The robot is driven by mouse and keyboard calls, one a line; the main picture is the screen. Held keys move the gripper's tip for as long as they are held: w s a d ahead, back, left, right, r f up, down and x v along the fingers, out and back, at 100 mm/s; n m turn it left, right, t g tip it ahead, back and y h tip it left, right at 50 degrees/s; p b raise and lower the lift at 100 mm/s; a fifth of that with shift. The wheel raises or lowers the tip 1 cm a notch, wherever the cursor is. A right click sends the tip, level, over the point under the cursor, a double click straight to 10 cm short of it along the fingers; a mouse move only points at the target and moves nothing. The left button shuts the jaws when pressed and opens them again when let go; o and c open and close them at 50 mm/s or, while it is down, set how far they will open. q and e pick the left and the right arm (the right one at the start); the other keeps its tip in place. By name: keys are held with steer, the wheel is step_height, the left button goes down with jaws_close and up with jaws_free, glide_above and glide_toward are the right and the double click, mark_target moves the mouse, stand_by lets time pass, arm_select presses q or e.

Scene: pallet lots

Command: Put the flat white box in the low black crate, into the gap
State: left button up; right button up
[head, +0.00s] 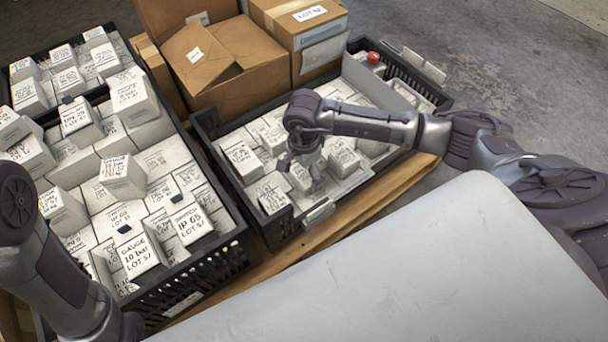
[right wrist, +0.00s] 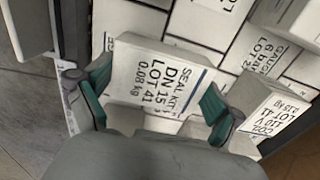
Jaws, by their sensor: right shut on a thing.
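The flat white box (right wrist: 148,78) is in the right wrist view, marked "SEAL KIT DN 15 LOT 41 0.08 kg". My right gripper (right wrist: 156,100) is shut on it, with a teal fingertip on each side. In the head view my right gripper (head: 313,182) is over the front part of the low black crate (head: 214,158); the held box is mostly hidden there. White boxes fill much of the crate. I cannot make out the gap, or whether the held box touches its neighbours. My left arm shows at lower left, but its gripper is out of view.
A taller black crate (head: 205,268) full of labelled white boxes stands on the left, some boxes sticking up. Cardboard boxes (head: 235,55) stand behind. A red round object (head: 373,57) is at the low crate's far end. A wooden pallet edge (head: 385,195) runs in front.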

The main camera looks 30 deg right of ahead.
steer(key=shift+f, duration=0.1)
steer(key=shift+f, duration=0.1)
steer(key=shift+f, duration=0.15)
steer(key=o, duration=0.8)
